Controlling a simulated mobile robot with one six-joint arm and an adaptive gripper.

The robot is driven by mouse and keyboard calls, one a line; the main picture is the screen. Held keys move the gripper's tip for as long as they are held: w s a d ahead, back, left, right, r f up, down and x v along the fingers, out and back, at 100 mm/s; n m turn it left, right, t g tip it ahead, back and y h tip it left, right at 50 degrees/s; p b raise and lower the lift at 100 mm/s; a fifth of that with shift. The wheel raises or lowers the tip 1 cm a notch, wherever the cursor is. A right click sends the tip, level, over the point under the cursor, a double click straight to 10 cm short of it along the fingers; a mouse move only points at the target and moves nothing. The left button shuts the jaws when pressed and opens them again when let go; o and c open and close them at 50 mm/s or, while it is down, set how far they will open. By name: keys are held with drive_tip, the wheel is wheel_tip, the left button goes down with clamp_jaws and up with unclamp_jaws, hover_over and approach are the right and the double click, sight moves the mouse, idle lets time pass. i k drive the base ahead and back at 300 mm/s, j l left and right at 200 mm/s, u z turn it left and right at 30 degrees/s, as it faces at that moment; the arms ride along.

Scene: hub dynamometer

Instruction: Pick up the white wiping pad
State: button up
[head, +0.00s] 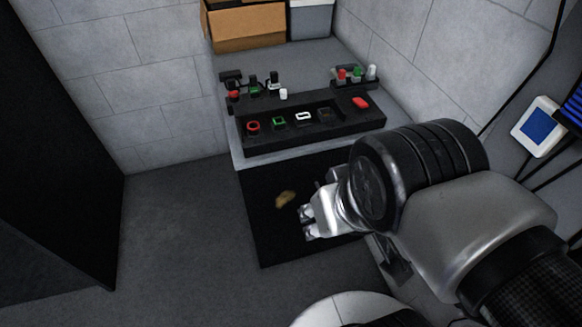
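My gripper (306,223) is in the head view, low over the right part of a black mat (265,240). Its fingertips point left, and bright glare on its pale parts hides whether the fingers are apart or closed on something. I cannot clearly make out a white wiping pad. A small white block (283,94) stands at the back of the black tool tray (345,128), and a white ring-shaped piece (303,116) lies in its front row. I cannot tell if either is the pad.
A brown smear or lump (285,199) is on the mat, left of my gripper. The tray also holds red (361,102) and green (279,122) pieces. A cardboard box (245,27) stands behind, near block walls. The floor at left is clear.

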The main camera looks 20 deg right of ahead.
sight(348, 68)
drive_tip(key=i+l+u, duration=0.4)
drive_tip(key=l, duration=0.2)
drive_tip(key=i+l+u, duration=0.15)
drive_tip(key=l, duration=0.2)
drive_tip(key=i+l+u, duration=0.2)
drive_tip(key=l, duration=0.15)
drive_tip(key=i+l+u, duration=0.2)
drive_tip(key=l, duration=0.2)
drive_tip(key=k, duration=0.1)
